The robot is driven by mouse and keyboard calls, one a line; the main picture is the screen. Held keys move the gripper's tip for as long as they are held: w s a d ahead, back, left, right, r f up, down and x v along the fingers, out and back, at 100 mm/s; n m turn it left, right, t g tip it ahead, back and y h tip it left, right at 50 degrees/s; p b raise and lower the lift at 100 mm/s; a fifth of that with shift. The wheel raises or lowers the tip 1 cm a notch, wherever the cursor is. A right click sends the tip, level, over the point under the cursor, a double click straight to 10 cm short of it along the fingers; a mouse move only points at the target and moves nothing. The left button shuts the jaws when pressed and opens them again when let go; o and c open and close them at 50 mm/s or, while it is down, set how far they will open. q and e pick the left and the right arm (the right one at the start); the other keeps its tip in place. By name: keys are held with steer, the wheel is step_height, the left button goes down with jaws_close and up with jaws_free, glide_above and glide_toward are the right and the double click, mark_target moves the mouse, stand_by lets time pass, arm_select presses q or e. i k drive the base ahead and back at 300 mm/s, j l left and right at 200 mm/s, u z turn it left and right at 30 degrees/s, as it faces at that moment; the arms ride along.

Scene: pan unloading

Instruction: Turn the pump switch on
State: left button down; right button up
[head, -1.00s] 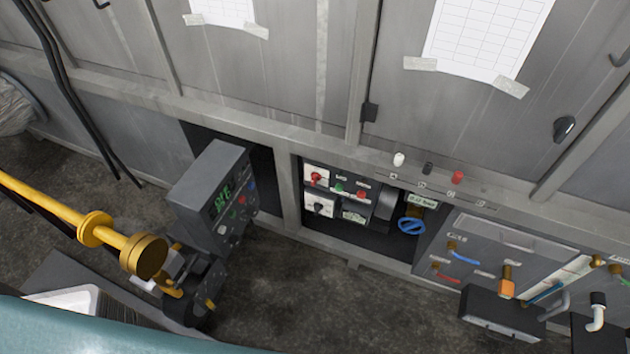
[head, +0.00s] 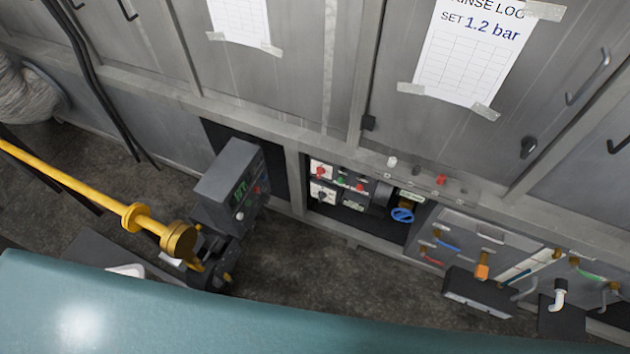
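A recessed control panel (head: 350,184) sits low in the grey cabinet wall, near the picture's middle. On its left side are a red rotary knob (head: 320,171) on a white plate and a black rotary knob (head: 322,196) on another white plate below it. A green button (head: 341,181) and a red button (head: 360,187) are beside them. The labels are too small to read, so I cannot tell which control is the pump switch or whether it is on. Neither of my grippers is in view.
A grey box with a green display (head: 228,185) stands left of the recess. A yellow flanged pipe (head: 140,217) comes in from the left. A blue handwheel (head: 402,215) is right of the knobs. A valve panel (head: 465,225) is further right. The floor before the recess is clear.

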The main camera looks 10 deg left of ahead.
mark_target(320, 171)
steer(key=k+u, duration=0.85)
steer(key=i+u, duration=0.1)
steer(key=u, duration=0.8)
